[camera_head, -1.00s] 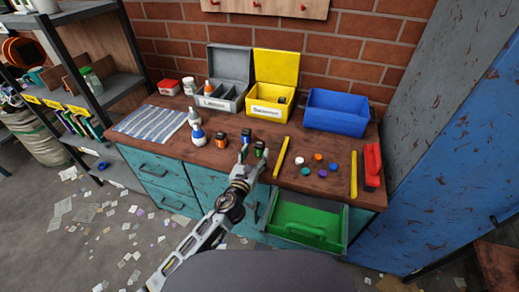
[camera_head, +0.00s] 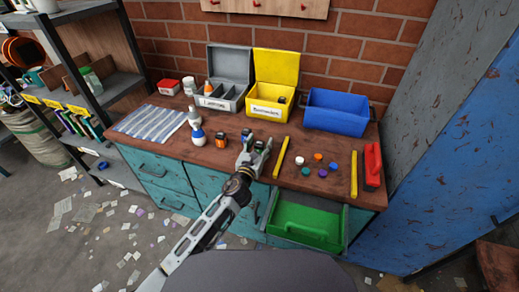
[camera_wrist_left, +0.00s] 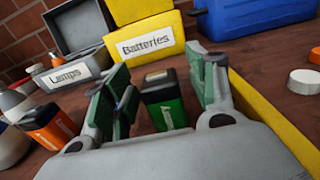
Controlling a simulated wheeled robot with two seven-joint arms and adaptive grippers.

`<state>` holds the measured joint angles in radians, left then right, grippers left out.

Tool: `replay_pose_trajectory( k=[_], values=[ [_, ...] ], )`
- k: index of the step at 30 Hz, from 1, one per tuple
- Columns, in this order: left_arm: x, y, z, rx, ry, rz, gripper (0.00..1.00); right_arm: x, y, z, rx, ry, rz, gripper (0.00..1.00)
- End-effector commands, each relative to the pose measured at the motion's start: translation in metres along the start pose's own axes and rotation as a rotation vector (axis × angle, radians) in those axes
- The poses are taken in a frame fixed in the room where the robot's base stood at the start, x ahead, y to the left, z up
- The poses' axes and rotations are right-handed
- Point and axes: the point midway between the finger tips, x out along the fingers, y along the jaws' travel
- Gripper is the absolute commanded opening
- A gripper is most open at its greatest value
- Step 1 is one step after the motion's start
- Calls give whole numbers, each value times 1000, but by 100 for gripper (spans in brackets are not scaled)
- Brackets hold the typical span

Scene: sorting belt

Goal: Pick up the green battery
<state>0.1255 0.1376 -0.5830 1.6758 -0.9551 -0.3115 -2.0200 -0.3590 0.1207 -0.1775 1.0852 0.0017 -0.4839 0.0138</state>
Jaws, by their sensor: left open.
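The green battery (camera_wrist_left: 167,113) has a green body and a black upper part. It stands upright on the bench in the left wrist view, between the two fingers of my left gripper (camera_head: 254,150). The fingers are open, with a visible gap on each side of it. In the head view the gripper partly hides the battery. My right gripper is not in view.
An orange and black battery (camera_head: 221,140) stands to the left. Behind are a grey "Lamps" box (camera_head: 215,103), a yellow "Batteries" box (camera_head: 266,113) and a blue bin (camera_head: 335,118). A yellow strip (camera_head: 281,158) lies close on the right.

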Motion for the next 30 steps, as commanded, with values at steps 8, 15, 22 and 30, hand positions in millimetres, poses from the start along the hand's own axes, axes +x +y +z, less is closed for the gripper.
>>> replay_pose_trajectory(
  k=[8, 15, 22, 30],
  values=[
    [0, 0, 0, 0, 0, 0, 57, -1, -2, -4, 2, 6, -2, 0],
    [0, 0, 0, 0, 0, 0, 49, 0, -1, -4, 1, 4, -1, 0],
    [0, 0, 0, 0, 0, 0, 20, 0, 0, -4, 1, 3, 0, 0],
    [0, 0, 1, 0, -1, 0, 4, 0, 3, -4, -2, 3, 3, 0]
  ],
)
